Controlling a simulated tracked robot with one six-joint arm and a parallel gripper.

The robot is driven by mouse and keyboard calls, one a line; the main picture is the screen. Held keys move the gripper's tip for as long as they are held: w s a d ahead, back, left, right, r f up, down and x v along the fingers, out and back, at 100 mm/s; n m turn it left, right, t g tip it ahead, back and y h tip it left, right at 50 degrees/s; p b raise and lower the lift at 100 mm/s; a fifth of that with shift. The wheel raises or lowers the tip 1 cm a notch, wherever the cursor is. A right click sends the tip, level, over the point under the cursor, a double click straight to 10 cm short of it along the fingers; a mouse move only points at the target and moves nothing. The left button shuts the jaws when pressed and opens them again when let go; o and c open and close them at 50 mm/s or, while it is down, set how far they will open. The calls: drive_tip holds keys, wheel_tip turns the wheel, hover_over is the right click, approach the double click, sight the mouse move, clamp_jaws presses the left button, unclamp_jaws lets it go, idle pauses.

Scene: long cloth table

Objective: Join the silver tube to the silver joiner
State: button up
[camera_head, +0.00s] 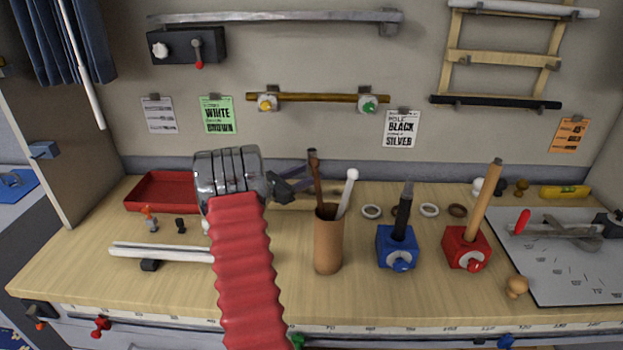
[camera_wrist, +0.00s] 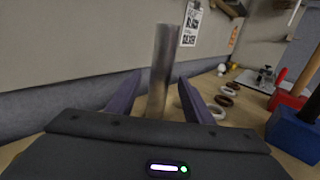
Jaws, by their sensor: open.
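My gripper (camera_head: 288,186) is open at the left of the brown cup, its dark purple fingers pointing right. In the wrist view, a grey metallic tube (camera_wrist: 163,68) stands upright between the spread fingers, with gaps on both sides; its lower end is hidden by my gripper. In the head view, a dark brownish tube (camera_head: 314,168) and a white round-tipped stick (camera_head: 347,190) stand in the brown cup (camera_head: 328,246). I cannot tell whether that tube is the grey one. A pale silvery tube (camera_head: 165,252) lies at the left. I cannot clearly identify the silver joiner.
A blue block (camera_head: 384,250) holds a black tube, and a red block (camera_head: 456,256) holds a wooden rod. Several rings (camera_head: 429,210) lie behind them. A red tray (camera_head: 150,192) is at the back left. A grey board (camera_head: 565,270) covers the right end.

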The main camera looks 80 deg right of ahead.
drive_tip(key=shift+c, duration=0.4)
clamp_jaws()
drive_tip(key=shift+r, duration=0.15)
wheel_tip(320, 180, up, 10)
idle(0.5)
idle(0.5)
